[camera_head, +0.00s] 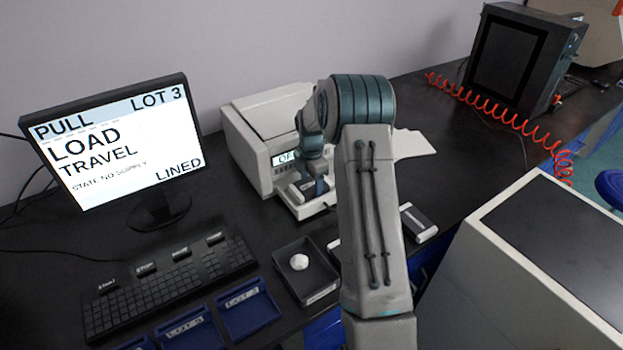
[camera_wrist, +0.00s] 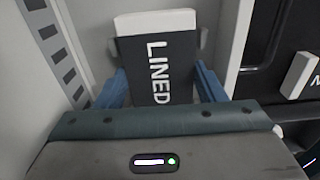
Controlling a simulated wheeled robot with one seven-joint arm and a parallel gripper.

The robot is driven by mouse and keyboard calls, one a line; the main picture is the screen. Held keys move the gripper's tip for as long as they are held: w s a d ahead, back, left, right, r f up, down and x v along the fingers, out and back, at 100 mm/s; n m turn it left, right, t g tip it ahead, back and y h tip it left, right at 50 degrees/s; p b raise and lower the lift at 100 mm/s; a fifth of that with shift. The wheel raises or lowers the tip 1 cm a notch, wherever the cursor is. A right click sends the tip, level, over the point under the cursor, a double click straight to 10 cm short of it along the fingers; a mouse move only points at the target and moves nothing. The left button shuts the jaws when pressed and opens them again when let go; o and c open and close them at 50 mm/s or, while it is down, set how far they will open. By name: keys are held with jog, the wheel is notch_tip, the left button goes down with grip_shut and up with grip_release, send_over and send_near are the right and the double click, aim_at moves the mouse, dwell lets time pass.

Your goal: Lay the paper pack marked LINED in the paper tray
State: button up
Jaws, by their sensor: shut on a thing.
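The pack marked LINED (camera_wrist: 158,65) has a dark band with white lettering and a white end. In the wrist view it lies between the two blue fingers of my gripper (camera_wrist: 162,88), which is shut on it. In the head view my gripper (camera_head: 318,186) is at the front of the pale printer (camera_head: 248,150), over its projecting paper tray (camera_head: 318,208). My arm hides part of the printer and tray. I cannot tell whether the pack touches the tray floor.
Another dark-and-white pack (camera_head: 419,223) lies right of my arm. A black tray (camera_head: 318,290) with a white lump, blue lot trays (camera_head: 247,310) and a keyboard (camera_head: 165,288) are in front. The monitor (camera_head: 115,145) reads LOAD TRAVEL and LINED. A grey-white cabinet (camera_head: 480,270) stands at right.

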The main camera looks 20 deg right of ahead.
jog(key=o, duration=1.1)
jog(key=shift+o, duration=0.2)
jog(key=shift+s+d+r+p, duration=0.1)
jog(key=shift+s+r+p, duration=0.15)
jog(key=shift+r, duration=0.2)
jog(key=shift+s+r+p, duration=0.1)
jog(key=shift+r+p, duration=0.1)
jog(key=shift+r, duration=0.2)
jog(key=s+r+p, duration=0.2)
jog(key=s+r, duration=0.1)
jog(key=r, duration=0.2)
jog(key=shift+s+d+p, duration=0.15)
jog(key=shift+d+p, duration=0.15)
jog(key=shift+r, duration=0.15)
